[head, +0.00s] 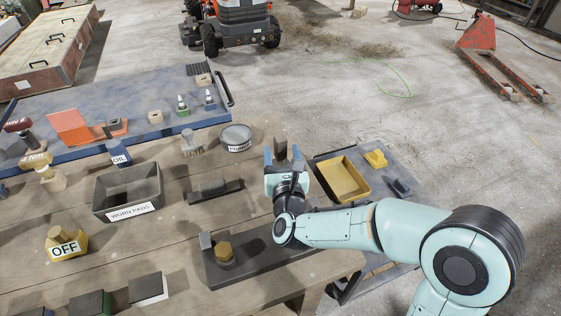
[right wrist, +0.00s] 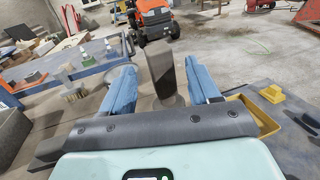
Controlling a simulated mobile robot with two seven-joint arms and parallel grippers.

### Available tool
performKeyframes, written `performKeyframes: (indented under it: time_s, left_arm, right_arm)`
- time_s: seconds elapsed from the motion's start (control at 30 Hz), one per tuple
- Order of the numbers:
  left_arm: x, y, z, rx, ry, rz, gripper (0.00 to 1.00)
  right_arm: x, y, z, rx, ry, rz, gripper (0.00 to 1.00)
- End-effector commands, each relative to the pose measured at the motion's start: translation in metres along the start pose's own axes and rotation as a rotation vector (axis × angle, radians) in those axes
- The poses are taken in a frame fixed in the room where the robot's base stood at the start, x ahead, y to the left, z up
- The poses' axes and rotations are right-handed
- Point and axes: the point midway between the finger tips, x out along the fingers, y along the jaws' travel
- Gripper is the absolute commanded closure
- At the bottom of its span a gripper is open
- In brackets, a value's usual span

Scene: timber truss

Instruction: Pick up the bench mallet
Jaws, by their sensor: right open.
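A dark grey upright post with a wider base, which looks like the bench mallet standing with its handle up (right wrist: 160,72), shows between the fingers in the right wrist view. In the head view only its upper part (head: 280,147) shows, behind my right gripper; the rest is hidden. My right gripper (head: 282,155) is open at the right end of the timber bench, with its blue fingers (right wrist: 159,78) on either side of the post. I see gaps beside the post and no clear contact. My left gripper is not in view.
A yellow tray (head: 342,178) lies right of the gripper on a grey surface. A round tin (head: 236,136), a dark bar with a block (head: 214,190) and a grey bin marked WORN PADS (head: 112,207) lie to the left. A dark board (head: 270,256) with a hex piece is nearer.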

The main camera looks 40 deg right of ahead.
Motion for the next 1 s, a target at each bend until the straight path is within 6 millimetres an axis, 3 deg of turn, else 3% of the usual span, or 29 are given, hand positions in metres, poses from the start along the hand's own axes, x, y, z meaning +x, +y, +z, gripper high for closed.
performKeyframes:
  time_s: [0.2, 0.5, 0.57, 0.7, 1.0]
  left_arm:
    - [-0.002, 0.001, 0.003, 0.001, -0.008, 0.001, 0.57]
    - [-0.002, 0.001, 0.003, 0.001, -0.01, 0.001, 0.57]
    - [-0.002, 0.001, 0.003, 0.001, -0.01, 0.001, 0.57]
    - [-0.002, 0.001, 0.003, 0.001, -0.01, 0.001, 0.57]
    - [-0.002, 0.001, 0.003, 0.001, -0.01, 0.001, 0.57]
  right_arm:
    - [0.032, -0.001, 0.0, -0.002, 0.0, -0.002, 0.39]
    - [0.038, -0.001, 0.0, -0.001, 0.0, -0.001, 0.39]
    - [0.038, -0.001, 0.0, -0.001, 0.0, -0.001, 0.55]
    - [0.038, -0.001, 0.0, -0.001, 0.0, -0.001, 1.0]
    - [0.038, -0.001, 0.002, 0.0, -0.004, -0.001, 1.0]
